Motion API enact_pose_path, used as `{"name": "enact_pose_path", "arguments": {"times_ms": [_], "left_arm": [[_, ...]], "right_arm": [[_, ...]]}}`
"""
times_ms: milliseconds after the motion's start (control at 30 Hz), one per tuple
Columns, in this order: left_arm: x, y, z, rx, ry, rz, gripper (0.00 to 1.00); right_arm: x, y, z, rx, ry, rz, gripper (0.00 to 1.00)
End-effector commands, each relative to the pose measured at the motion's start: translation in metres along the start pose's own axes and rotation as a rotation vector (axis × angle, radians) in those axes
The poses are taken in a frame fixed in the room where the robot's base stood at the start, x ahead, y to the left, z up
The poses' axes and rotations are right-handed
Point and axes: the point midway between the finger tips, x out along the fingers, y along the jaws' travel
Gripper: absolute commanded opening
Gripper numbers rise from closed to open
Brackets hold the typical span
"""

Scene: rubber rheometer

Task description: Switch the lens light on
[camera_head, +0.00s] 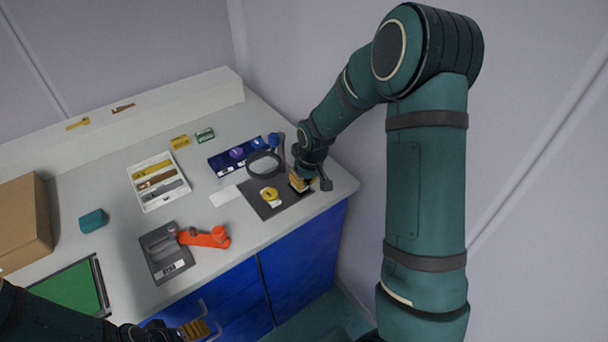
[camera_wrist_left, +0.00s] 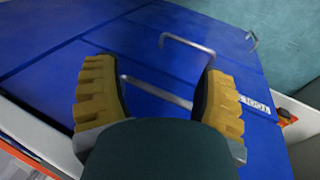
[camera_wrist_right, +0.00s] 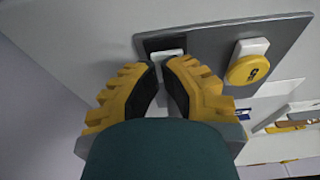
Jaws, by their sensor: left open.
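The lens (camera_head: 263,164) is a dark ring on an arm at the back of a dark grey plate (camera_head: 262,208) on the counter's right end. A small white switch piece (camera_wrist_right: 168,53) sits in a black recess on that plate in the right wrist view. My right gripper (camera_head: 300,188) is low over the plate's right part. Its fingertips (camera_wrist_right: 162,64) are drawn together with a narrow gap, right by the switch piece; contact cannot be told. My left gripper (camera_wrist_left: 158,75) is open and empty, in front of the blue cabinet doors; it shows at the head view's bottom (camera_head: 198,328).
A yellow disc on a white block (camera_head: 270,194) is on the plate beside my right gripper. An orange-handled device (camera_head: 205,237), a white tray of tools (camera_head: 143,187), a teal block (camera_head: 94,220) and a cardboard box (camera_head: 22,220) stand to the left. A wall is close behind the right arm.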

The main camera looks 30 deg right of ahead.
Motion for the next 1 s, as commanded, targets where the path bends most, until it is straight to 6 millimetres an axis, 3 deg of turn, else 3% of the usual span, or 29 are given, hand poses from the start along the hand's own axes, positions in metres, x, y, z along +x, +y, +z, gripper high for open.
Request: {"name": "enact_pose_path", "arguments": {"times_ms": [300, 567, 1000], "left_arm": [[0.001, 0.0, 0.0, 0.0, 0.0, 0.0, 0.71], [0.025, -0.009, -0.001, 0.002, 0.008, 0.0, 0.71], [0.02, -0.007, -0.002, 0.002, 0.009, 0.0, 0.71]], "right_arm": [[0.001, 0.0, 0.001, 0.0, 0.002, 0.0, 0.0], [0.011, 0.0, 0.006, 0.001, 0.085, -0.001, 0.0], [0.006, 0.0, 0.001, 0.0, 0.09, 0.0, 0.0]]}}
